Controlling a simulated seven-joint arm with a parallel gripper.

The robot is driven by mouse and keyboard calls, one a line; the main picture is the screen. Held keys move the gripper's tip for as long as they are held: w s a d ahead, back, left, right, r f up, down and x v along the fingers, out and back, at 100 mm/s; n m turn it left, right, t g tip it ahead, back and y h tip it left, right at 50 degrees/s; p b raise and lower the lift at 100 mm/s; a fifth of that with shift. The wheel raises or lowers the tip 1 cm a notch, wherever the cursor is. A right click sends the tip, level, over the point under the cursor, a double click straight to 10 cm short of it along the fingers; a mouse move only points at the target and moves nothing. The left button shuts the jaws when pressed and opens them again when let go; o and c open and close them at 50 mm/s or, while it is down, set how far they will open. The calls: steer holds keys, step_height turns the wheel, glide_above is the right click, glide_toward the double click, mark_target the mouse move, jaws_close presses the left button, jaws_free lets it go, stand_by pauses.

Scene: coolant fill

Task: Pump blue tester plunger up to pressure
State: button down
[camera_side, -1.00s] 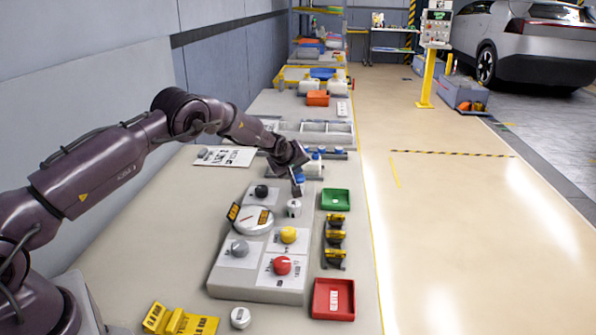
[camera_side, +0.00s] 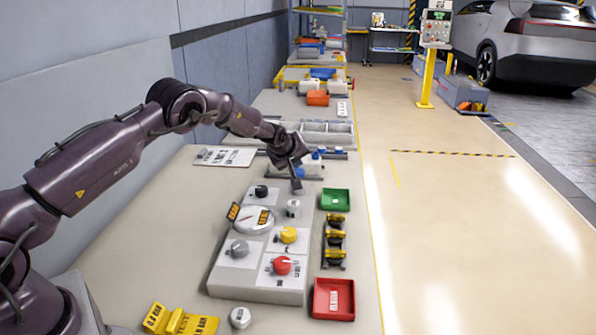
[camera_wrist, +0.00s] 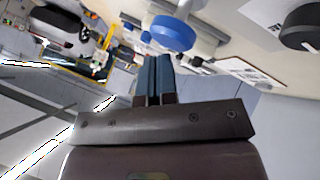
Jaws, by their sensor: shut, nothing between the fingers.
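A round blue cap (camera_wrist: 172,33), which looks like the tester plunger, shows in the wrist view on a pale body. It lies just beyond my closed fingertips (camera_wrist: 158,58), with no clear contact. My fingers are together and hold nothing.
The panel carries a round gauge (camera_side: 254,220) and black, grey, yellow and red (camera_side: 282,266) knobs. Right of it are a green tray (camera_side: 335,199), yellow-black clips (camera_side: 335,240) and a red tray (camera_side: 333,299). Blue-capped bottles (camera_side: 317,156) stand behind my gripper.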

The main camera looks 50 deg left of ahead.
mark_target(296, 170)
steer(key=shift+r, duration=0.4)
steer(key=shift+r, duration=0.1)
steer(key=shift+r, duration=2.4)
